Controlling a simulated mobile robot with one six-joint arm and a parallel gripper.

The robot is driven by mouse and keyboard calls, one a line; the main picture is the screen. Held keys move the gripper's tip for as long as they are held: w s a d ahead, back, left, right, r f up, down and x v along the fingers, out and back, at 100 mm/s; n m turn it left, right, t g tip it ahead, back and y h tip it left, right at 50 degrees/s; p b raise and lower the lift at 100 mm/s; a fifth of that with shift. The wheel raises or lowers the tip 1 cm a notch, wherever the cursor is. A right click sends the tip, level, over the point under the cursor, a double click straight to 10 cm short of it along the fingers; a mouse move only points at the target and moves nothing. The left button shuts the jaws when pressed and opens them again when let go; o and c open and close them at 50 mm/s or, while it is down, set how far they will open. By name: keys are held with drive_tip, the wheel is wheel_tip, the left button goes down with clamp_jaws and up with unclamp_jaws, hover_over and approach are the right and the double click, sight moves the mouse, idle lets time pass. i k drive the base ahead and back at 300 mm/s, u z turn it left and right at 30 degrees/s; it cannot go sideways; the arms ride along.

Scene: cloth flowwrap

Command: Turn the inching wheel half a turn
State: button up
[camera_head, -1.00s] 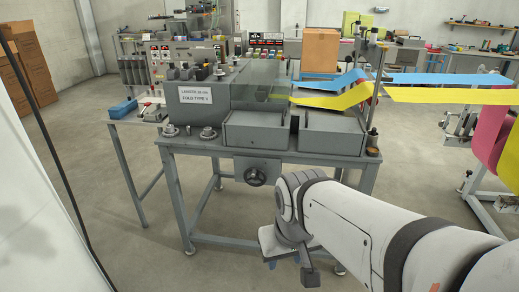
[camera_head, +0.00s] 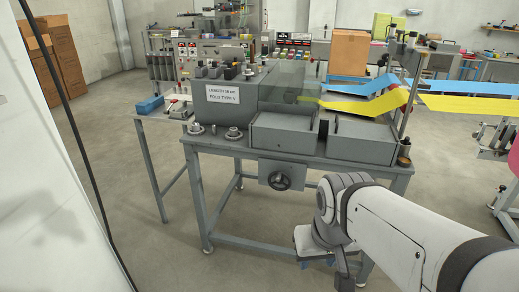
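The inching wheel (camera_head: 281,180) is a small dark round handwheel on a grey plate. The plate is on the front of the machine's bench, under the table top. My gripper (camera_head: 318,262) is low in front of the bench, to the lower right of the wheel and apart from it. My wrist hides most of the gripper, and its fingers are too hidden to tell whether they are open or shut. The grey folding machine (camera_head: 232,107) above carries a white label reading a length and "FOLD TYPE V".
Yellow and blue webs (camera_head: 452,105) run in from the right. A blue item (camera_head: 150,105) lies on the side table at left. Cardboard boxes (camera_head: 58,50) stand at the back left. A thin dark cable hangs at the left. The floor left of the bench is clear.

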sight(281, 175)
drive_tip(key=i, duration=0.9)
